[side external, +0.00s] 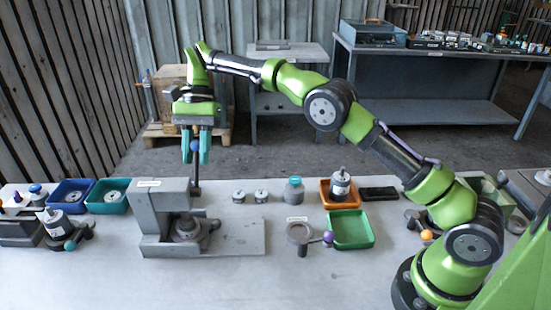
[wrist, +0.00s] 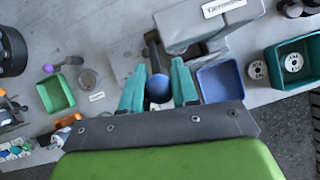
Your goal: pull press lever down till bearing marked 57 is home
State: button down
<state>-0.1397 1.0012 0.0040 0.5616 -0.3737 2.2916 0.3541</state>
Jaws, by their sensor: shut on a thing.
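The grey press (side external: 153,212) stands on the left half of the table, with a label on its top. Its dark lever (side external: 196,178) points up, close to vertical, and ends in a blue ball knob (side external: 196,146). My gripper (side external: 196,150) points down with its teal fingers shut on the knob, one on each side. In the wrist view the knob (wrist: 159,88) sits between the fingertips, with the lever (wrist: 152,52) running away from it. A grey round housing (side external: 187,229) sits on the press base under the head. I cannot make out a bearing marked 57 there.
Left of the press are a blue tray (side external: 57,207) and a teal tray (side external: 118,207) holding round parts. To the right are two small bearings (side external: 250,197), a teal-topped jar (side external: 294,191), an orange tray (side external: 327,202), a green tray (side external: 350,244) and a purple-knobbed fixture (side external: 328,238).

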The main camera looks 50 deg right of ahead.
jog(key=shift+w+d+f, duration=0.2)
jog(key=shift+d+f, duration=0.1)
jog(key=shift+f, duration=0.2)
jog(key=shift+w+d+f, duration=0.2)
jog(key=shift+d+f, duration=0.1)
jog(key=shift+f, duration=0.35)
